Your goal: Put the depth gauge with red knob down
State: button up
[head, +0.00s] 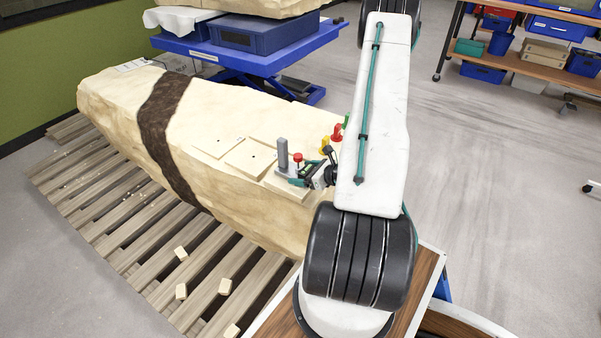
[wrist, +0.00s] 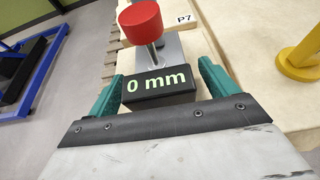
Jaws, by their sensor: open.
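The depth gauge with red knob (head: 298,157) stands upright on a pale plate (head: 287,184) on top of the large stone block (head: 232,110). In the wrist view its red knob (wrist: 140,20) is at the top, and its black display (wrist: 160,87) reads 0 mm. My gripper (head: 297,181) is at the gauge. In the wrist view its two teal fingers (wrist: 156,92) stand on either side of the display, with a gap visible at the right finger. The gripper is open. The gauge's base is partly hidden by the display and fingers.
A grey post (head: 282,154) stands just left of the gauge. Yellow (head: 325,146) and red (head: 337,132) pieces stand to the right, near my arm; a yellow one shows in the wrist view (wrist: 300,62). A plate marked P7 (wrist: 184,18) lies beyond the gauge.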

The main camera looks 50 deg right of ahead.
jog(key=a+v, duration=0.1)
jog(key=v, duration=0.9)
jog(key=w+a+r+n+g+y, duration=0.2)
jog(key=w+a+r+n+y, duration=0.25)
jog(key=a+r, duration=0.2)
jog(key=w+a+r+n+g+y, duration=0.1)
jog(key=w+a+r+n+y, duration=0.25)
jog(key=a+r+n, duration=0.35)
jog(key=a+r+n+g, duration=0.6)
jog(key=a+r+n, duration=0.2)
jog(key=a+r, duration=0.15)
jog(key=s+a+r+n+g+h, duration=0.35)
jog(key=s+a+r+n, duration=0.4)
jog(key=a, duration=0.25)
jog(key=s+a+r+n+h, duration=0.1)
jog(key=s+r+n+h, duration=0.4)
jog(key=s+n, duration=0.2)
jog(key=shift+s+a+n, duration=0.25)
jog(key=shift+a+n, duration=0.1)
jog(key=shift+n, duration=0.25)
jog(key=shift+t+h, duration=0.25)
